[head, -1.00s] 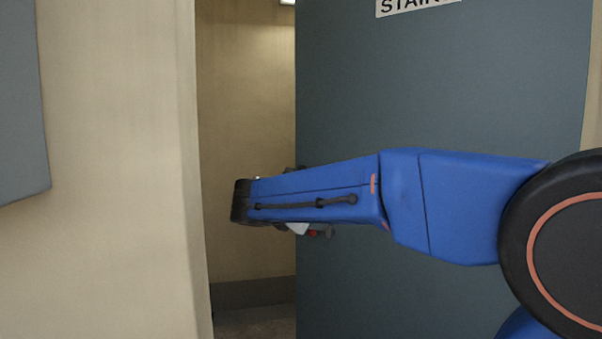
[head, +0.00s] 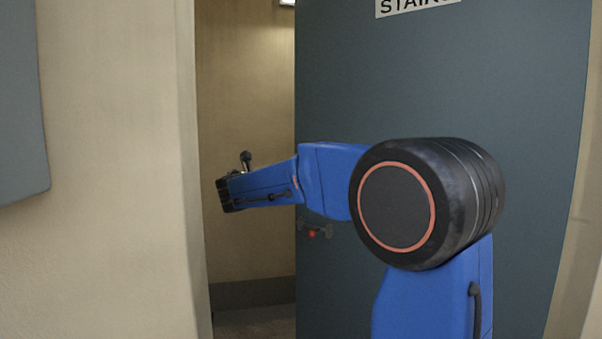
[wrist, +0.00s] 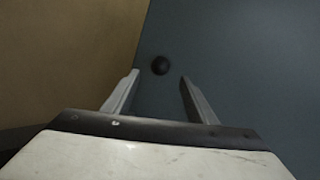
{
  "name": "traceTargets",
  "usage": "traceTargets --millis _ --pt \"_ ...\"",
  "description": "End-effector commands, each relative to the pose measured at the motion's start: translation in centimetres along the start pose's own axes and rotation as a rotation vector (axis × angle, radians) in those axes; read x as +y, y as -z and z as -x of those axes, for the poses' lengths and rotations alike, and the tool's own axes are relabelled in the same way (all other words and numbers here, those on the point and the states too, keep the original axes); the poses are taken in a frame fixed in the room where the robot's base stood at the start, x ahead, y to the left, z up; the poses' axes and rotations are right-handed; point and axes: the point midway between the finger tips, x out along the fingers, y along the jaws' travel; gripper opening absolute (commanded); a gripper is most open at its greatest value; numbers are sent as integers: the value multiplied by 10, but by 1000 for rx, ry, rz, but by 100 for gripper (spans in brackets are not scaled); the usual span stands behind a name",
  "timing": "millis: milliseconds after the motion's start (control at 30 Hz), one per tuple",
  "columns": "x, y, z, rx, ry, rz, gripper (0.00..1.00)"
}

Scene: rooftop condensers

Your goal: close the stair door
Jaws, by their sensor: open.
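The stair door (head: 440,90) is a blue-grey panel with a white sign (head: 415,5) lettered "STAIRS", cut off at the top. It stands ajar, with a gap between its left edge and the frame. A small dark handle with a red spot (head: 313,233) sits low near that edge. My arm reaches left across the door, its end in front of the gap; the fingers are hidden in the head view. In the wrist view my gripper (wrist: 158,88) is open and empty. A dark round knob (wrist: 160,65) on the door (wrist: 240,60) shows beyond and between the fingertips.
The beige door frame and wall (head: 120,150) stand left of the gap. A grey panel (head: 20,100) is on the wall at far left. Through the gap I see a tan inner wall (head: 245,80) with a dark baseboard (head: 250,292) and a lit fixture above.

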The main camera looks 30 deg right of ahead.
Motion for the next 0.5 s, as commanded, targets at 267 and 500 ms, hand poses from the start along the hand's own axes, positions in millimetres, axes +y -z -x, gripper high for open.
traceTargets --millis 267,500 --pt "-2 0 -51 0 4 -1 52" --pt "-1 0 -87 1 2 -2 52"
